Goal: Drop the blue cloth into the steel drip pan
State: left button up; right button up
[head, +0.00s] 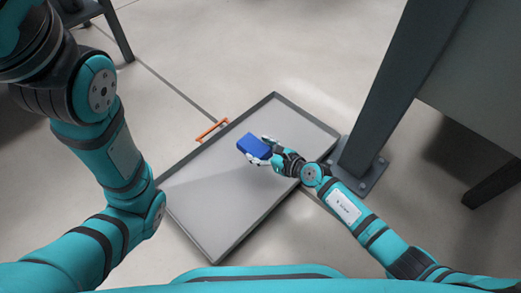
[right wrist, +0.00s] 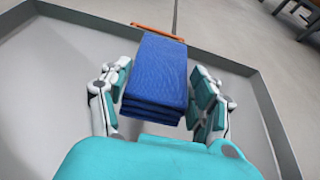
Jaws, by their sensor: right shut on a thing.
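The blue cloth (head: 254,146) is a folded stack of layers. My right gripper (head: 262,152) is shut on it and holds it over the steel drip pan (head: 215,213). In the right wrist view the cloth (right wrist: 157,75) sits between the two finger pads of my right gripper (right wrist: 155,100). The pan is a shallow grey tray on the floor with a low rim; its floor and walls also show in the right wrist view (right wrist: 240,70). The height of the cloth above the pan is hard to tell. My left arm shows at the left, but its gripper is not visible.
An orange handle (head: 212,130) is on the pan's far left side. A dark steel post (head: 395,90) with a bolted foot plate (head: 362,180) stands close to the pan's right side. Another dark leg is at top left. Bare floor (head: 260,45) lies beyond the pan.

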jog(key=o, duration=1.3)
jog(key=shift+s+d, duration=0.1)
jog(key=shift+d, duration=0.05)
jog(key=v, duration=1.1)
jog(key=shift+s+d+r, duration=0.2)
jog(key=shift+s+r, duration=0.05)
